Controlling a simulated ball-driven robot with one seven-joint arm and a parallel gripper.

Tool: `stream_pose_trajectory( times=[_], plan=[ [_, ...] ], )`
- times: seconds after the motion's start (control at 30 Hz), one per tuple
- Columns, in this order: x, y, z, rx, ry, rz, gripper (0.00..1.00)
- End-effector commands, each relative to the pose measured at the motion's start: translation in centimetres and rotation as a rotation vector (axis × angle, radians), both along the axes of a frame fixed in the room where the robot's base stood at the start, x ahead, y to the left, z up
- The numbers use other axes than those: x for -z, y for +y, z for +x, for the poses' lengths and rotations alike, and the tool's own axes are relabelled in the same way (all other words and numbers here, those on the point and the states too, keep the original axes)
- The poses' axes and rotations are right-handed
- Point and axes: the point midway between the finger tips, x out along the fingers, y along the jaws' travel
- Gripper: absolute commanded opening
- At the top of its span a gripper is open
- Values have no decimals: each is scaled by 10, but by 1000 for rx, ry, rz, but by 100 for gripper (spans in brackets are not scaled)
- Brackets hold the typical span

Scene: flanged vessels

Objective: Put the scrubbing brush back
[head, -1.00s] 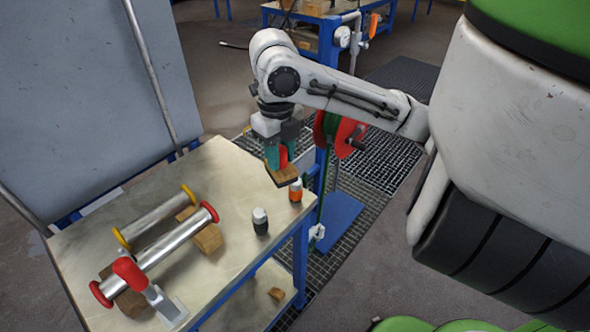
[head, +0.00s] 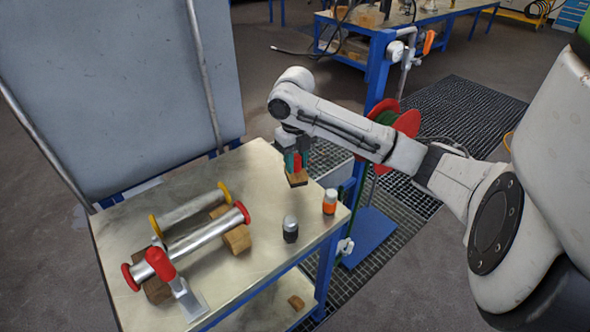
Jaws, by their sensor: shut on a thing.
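The scrubbing brush (head: 297,179) looks like a small wooden block with a red grip on top. My gripper (head: 297,163), with teal fingers, is shut on the red grip from above. The brush is at the back right part of the bench top (head: 255,165), behind the two small bottles. I cannot tell whether its underside touches the bench. The bristles are mostly hidden.
An orange bottle (head: 330,202) and a dark bottle with a grey cap (head: 290,229) stand near the right edge. Flanged pipes (head: 205,233) on wooden blocks and a red-handled tool (head: 162,265) fill the left. A red hose reel (head: 405,120) stands behind my arm.

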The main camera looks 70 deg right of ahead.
Motion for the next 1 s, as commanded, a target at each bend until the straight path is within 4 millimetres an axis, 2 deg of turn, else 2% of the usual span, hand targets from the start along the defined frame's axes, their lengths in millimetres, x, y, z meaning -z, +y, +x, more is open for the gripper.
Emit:
stream_pose_trajectory(
  times=[0.17, 0.4, 0.73, 0.77, 1.0],
  plan=[
    [10, -5, 5, 2, 2, -1, 4],
    [37, -5, 4, 1, 1, -2, 4],
    [42, -4, 5, 1, 0, -1, 4],
    [42, -4, 4, 1, 0, -1, 34],
    [41, -4, 5, 1, 0, -1, 57]
  ],
)
